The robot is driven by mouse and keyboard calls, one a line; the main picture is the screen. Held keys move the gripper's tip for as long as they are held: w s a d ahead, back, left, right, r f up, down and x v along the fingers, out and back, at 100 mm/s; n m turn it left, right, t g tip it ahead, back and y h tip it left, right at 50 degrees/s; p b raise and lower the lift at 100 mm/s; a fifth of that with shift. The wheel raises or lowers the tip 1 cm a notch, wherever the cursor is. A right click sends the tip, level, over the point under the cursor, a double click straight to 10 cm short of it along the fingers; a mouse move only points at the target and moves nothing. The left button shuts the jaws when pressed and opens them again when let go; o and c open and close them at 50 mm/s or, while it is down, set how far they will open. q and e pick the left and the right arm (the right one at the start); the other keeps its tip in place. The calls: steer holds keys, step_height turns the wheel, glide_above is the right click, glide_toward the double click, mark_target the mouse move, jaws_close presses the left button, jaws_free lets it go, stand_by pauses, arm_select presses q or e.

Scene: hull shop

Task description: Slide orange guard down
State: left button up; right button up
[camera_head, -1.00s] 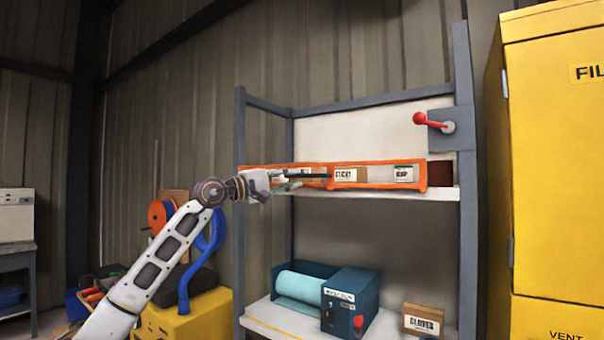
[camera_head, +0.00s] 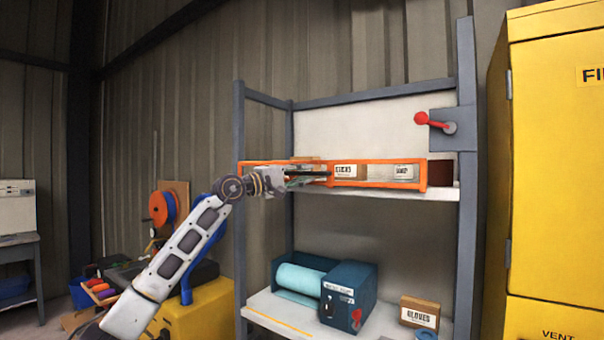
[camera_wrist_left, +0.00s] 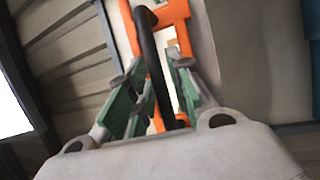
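The orange guard (camera_head: 378,184) is a flat frame across the front of the upper shelf, with small boxes behind it. Its black bar handle (camera_head: 311,173) runs sideways at the guard's left-middle part. My left gripper (camera_head: 298,179) reaches in from the left, at this handle. In the left wrist view, the black handle (camera_wrist_left: 152,62) passes between the green-padded fingers (camera_wrist_left: 166,92). A gap shows between the handle and the right finger, so the fingers are open around it. The orange frame (camera_wrist_left: 176,14) lies just beyond. My right gripper is not in view.
A red-knobbed lever (camera_head: 436,124) is on the rack's right post. Below, the lower shelf (camera_head: 283,318) holds a teal roll dispenser (camera_head: 348,297) and a gloves box (camera_head: 420,311). A yellow cabinet (camera_head: 556,170) stands at right. Yellow equipment (camera_head: 200,312) stands at lower left.

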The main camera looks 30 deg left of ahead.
arm_select(q)
steer(key=shift+c, duration=0.5)
jaws_close()
